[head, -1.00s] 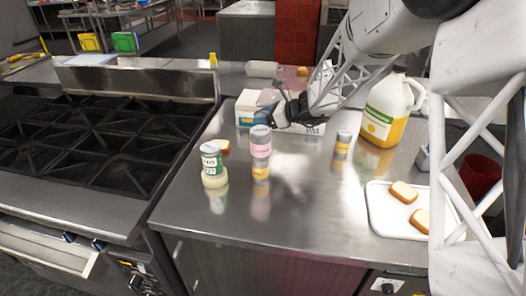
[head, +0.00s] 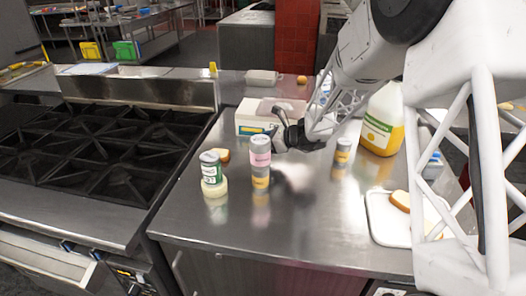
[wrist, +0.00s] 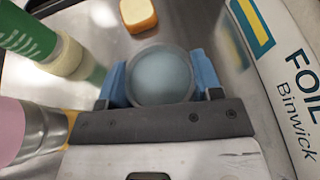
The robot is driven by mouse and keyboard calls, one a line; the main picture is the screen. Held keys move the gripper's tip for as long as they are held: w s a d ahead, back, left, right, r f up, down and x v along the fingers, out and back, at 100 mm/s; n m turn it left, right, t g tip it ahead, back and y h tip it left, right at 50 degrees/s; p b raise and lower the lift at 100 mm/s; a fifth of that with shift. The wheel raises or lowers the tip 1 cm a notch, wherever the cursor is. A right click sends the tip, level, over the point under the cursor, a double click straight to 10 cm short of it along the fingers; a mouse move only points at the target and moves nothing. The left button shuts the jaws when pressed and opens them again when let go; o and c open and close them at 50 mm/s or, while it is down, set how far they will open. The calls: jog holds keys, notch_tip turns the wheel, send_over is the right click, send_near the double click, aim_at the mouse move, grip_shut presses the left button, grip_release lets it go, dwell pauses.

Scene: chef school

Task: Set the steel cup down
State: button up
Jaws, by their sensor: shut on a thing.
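The steel cup (wrist: 163,76) shows in the wrist view as a round, grey-blue shape with a darker rim. My gripper (wrist: 163,84) is shut on it, with a blue finger pad on either side. In the head view my gripper (head: 276,136) is low over the back of the steel counter (head: 310,215), between the pink-labelled can and the foil box. I cannot pick the cup out clearly there. I cannot tell whether its base touches the counter.
The pink-labelled can (head: 260,152) and a green-labelled jar (head: 211,170) stand close by. The foil box (wrist: 285,75) lies on the other side. A bread piece (wrist: 138,14) is ahead. A juice jug (head: 382,122) and tray (head: 382,226) are right. The front middle counter is clear.

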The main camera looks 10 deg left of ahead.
jog(key=shift+f, duration=1.85)
jog(key=shift+f, duration=0.1)
jog(key=o, duration=1)
jog(key=shift+d, duration=0.1)
jog(key=v, duration=1.2)
jog(key=shift+s, duration=0.1)
